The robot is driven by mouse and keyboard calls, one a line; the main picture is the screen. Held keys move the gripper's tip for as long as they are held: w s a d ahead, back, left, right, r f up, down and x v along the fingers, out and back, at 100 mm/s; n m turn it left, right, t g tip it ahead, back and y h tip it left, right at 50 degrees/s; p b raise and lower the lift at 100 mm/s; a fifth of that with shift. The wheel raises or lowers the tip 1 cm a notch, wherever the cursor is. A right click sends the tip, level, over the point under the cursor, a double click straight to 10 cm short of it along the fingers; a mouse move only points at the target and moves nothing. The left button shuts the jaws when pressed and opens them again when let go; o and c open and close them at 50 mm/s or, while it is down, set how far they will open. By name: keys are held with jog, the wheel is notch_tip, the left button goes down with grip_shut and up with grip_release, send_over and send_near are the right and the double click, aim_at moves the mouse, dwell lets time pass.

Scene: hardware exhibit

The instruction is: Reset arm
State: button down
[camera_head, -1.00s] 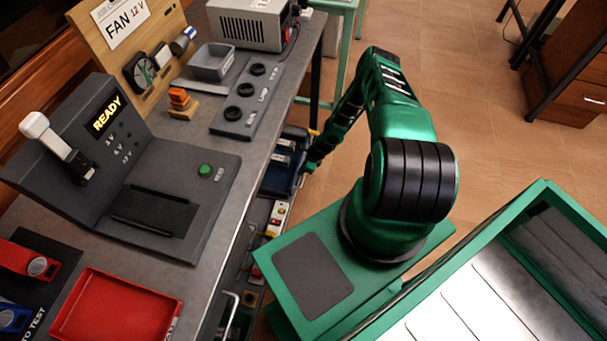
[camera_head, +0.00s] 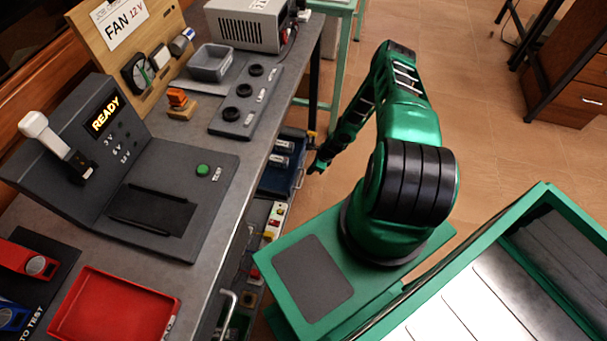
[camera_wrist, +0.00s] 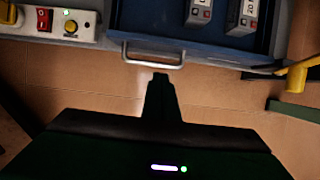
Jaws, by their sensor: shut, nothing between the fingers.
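My gripper (camera_head: 318,167) is at the end of my green arm, low beside the right side of the workbench in the head view. In the wrist view my gripper (camera_wrist: 161,80) shows its fingers together, with nothing between them. Just beyond the fingertips is the metal handle (camera_wrist: 154,54) of an open blue drawer (camera_wrist: 150,20). I cannot tell for certain whether the fingers touch it, but a small gap seems to show. The drawer also shows under the bench in the head view (camera_head: 291,178), holding pale labelled boxes (camera_wrist: 242,14).
The workbench (camera_head: 225,190) carries a grey test station with a READY display (camera_head: 103,115), a red tray (camera_head: 115,305) and a grey bin (camera_head: 210,62). A power strip (camera_wrist: 60,22) lies left of the drawer. A yellow part (camera_wrist: 297,75) sticks out at right. Open floor (camera_head: 470,110) lies right of my arm.

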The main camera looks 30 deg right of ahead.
jog(key=v, duration=0.7)
jog(key=shift+s, duration=0.2)
jog(key=shift+r, duration=0.1)
jog(key=w+d+r+n+g+h, duration=0.1)
jog(key=d+r+n, duration=0.25)
jog(key=r, duration=0.75)
jog(key=d+r+n+g+h, duration=0.1)
jog(key=d+r+n, duration=0.25)
jog(key=r, duration=0.85)
jog(key=s+r+n+g+h, duration=0.1)
jog(key=s+r+n, duration=0.15)
jog(key=r, duration=0.75)
jog(key=s+r+n, duration=0.2)
jog(key=r+n, duration=0.1)
jog(key=r, duration=0.7)
jog(key=s+a+r+n, duration=0.25)
jog(key=s+r, duration=0.35)
jog(key=r, duration=0.3)
jog(key=s+a+r+n, duration=0.2)
jog(key=s+a+r, duration=0.2)
jog(key=s+r, duration=0.3)
jog(key=s+a+r+n, duration=0.2)
jog(key=s+a+r, duration=0.1)
jog(key=s, duration=0.3)
jog(key=s+a+r+n, duration=0.2)
jog(key=s+a+r, duration=0.1)
jog(key=s, duration=0.4)
jog(key=shift+a+r, duration=0.4)
jog(key=shift+r, duration=0.25)
